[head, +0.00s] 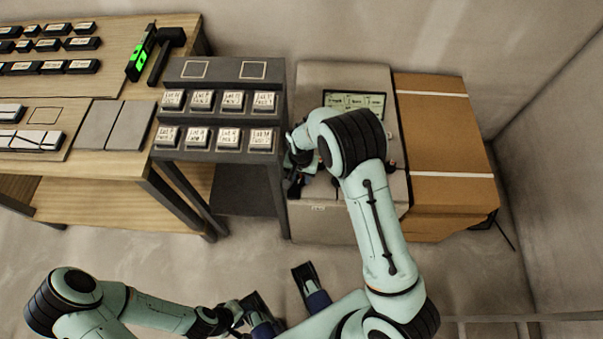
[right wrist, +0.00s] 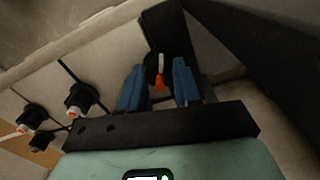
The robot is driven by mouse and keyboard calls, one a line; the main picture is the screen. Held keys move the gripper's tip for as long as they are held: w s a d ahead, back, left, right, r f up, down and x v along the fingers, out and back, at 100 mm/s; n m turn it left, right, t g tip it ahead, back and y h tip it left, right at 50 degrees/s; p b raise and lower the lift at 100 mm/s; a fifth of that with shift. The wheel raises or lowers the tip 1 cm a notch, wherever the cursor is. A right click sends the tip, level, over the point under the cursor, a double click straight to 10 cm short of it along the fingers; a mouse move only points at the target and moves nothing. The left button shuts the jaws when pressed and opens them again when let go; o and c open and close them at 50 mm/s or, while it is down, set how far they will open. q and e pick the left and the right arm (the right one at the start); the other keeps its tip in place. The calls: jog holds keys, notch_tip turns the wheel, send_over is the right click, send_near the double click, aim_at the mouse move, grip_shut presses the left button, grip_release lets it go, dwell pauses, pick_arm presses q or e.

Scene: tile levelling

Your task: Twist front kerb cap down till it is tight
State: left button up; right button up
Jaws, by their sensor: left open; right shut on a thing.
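My right gripper (head: 298,172) is down over the pale slab (head: 318,232) at its left side, partly hidden by my own wrist. In the right wrist view its two blue fingers (right wrist: 159,90) are shut on a cap with an orange tip and a white stem (right wrist: 160,78), which I take as the front kerb cap. The fingers hide its sides, and I cannot tell how tight it sits. My left gripper (head: 279,288) is open and empty at the bottom of the head view, well away from the slab.
Several other dark caps with white and red parts (right wrist: 80,98) stand on the slab, left of the gripper. A dark rack (head: 225,70) with labelled blocks stands left of the slab. A brown box (head: 445,150) stands right. A wooden bench (head: 110,185) is at far left.

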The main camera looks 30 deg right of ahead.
jog(key=shift+m+p, duration=0.4)
jog(key=shift+m, duration=0.7)
jog(key=o, duration=1.1)
jog(key=shift+c, duration=0.2)
notch_tip(320, 180, up, 13)
jog(key=p, duration=0.2)
jog(key=shift+r, duration=0.2)
